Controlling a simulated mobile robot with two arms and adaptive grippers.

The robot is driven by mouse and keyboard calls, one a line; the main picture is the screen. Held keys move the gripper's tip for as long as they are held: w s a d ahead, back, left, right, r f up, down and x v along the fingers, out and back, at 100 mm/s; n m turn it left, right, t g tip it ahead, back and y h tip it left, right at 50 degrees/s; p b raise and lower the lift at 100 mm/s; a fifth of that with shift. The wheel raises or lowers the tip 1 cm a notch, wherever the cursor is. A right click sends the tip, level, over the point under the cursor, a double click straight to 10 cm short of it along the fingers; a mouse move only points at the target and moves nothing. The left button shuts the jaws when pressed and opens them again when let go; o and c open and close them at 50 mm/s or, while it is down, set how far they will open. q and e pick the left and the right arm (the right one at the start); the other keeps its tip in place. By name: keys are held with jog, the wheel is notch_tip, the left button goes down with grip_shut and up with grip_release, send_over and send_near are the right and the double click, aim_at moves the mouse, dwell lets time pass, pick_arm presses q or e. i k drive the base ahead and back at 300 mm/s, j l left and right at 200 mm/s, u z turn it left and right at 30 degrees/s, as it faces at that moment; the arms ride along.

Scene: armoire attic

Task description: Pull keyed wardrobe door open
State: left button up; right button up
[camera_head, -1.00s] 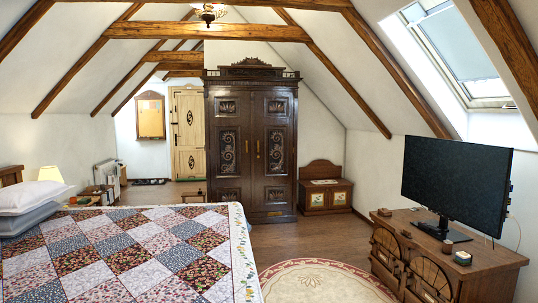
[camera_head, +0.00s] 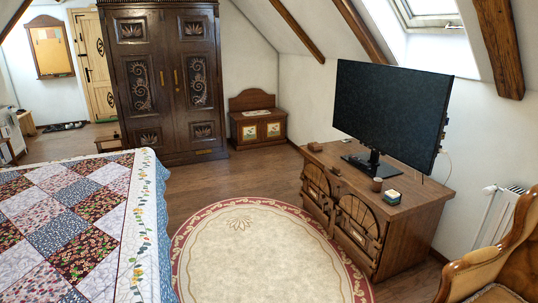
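The wardrobe (camera_head: 163,72) is a dark carved wooden piece with two doors, standing against the far wall left of the picture's middle. Its left door (camera_head: 139,88) and right door (camera_head: 196,85) look closed. Brass-coloured handles or key plates (camera_head: 177,79) show near the seam between the doors; a key is too small to make out. Neither of my grippers shows in the head view.
A patchwork bed (camera_head: 75,215) fills the left front. A round rug (camera_head: 260,250) lies on open floor. A small chest (camera_head: 258,122) stands right of the wardrobe. A cabinet (camera_head: 400,215) with a television (camera_head: 388,110) stands at right, near a wooden chair (camera_head: 490,255).

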aim_at(188, 39)
jog(key=i+l, duration=0.15)
jog(key=i, duration=0.5)
jog(key=i+l, duration=0.1)
jog(key=i, duration=0.55)
jog(key=i+l, duration=0.15)
jog(key=i, duration=0.5)
